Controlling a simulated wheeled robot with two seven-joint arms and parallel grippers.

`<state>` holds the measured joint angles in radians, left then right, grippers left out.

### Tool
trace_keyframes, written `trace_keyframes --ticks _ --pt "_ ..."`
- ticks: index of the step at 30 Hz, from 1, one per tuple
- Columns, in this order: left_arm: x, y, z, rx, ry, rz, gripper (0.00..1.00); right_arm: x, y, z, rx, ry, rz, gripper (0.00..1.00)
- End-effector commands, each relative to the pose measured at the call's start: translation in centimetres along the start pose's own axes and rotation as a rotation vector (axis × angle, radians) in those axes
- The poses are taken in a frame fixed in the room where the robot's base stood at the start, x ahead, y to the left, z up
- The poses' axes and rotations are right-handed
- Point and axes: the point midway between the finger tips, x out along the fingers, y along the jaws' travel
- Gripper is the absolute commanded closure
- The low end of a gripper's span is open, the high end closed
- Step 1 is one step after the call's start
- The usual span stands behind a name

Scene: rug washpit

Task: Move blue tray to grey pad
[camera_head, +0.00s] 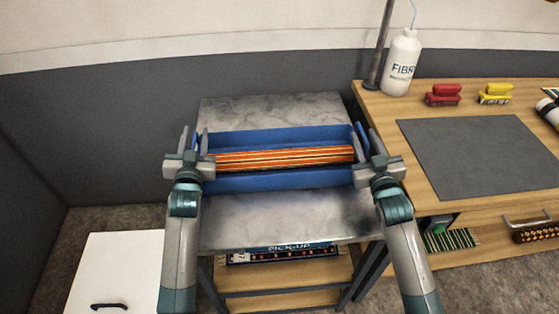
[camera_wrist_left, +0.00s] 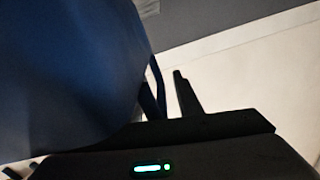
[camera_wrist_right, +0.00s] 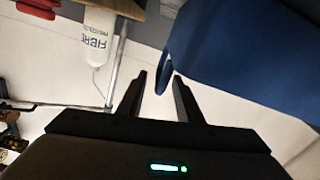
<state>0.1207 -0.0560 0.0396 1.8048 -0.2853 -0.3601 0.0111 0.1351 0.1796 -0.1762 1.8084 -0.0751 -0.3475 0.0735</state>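The blue tray (camera_head: 265,182) sits on a grey marbled table (camera_head: 275,218), with an orange striped roll (camera_head: 285,158) lying in it. The grey pad (camera_head: 478,157) lies flat and bare on the wooden bench to the right. My left gripper (camera_head: 194,142) is at the tray's left end, its fingers apart on either side of a blue end handle. My right gripper (camera_head: 365,140) is likewise at the right end, fingers apart around the other handle. Both wrist views show the tray's blue end wall, in the left (camera_wrist_left: 65,75) and in the right (camera_wrist_right: 245,65). Finger contact is not visible.
A white bottle (camera_head: 401,64) and a metal post (camera_head: 381,45) stand at the bench's back left corner. A white cabinet (camera_head: 115,270) is at lower left. Shelves sit below the table.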

Motion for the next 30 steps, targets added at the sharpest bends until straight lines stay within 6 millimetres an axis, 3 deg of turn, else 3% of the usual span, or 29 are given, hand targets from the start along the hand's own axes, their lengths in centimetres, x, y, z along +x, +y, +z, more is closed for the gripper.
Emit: trace_keyframes --ticks 4,8,23,30 --pt "0.0 0.0 0.0 0.0 0.0 0.0 0.7 0.0 0.0 0.0 0.0 0.0 0.0 0.7" --pt "0.0 0.0 0.0 0.0 0.0 0.0 1.0 0.0 0.0 0.0 0.0 0.0 0.0 1.0" --pt "0.0 -0.1 -0.5 0.002 0.004 -0.001 1.0 0.0 0.1 -0.4 -0.001 0.004 0.001 1.0" --pt "0.0 -0.3 -1.6 0.002 0.004 -0.001 1.0 0.0 0.3 -1.6 -0.002 0.004 0.0 1.0"
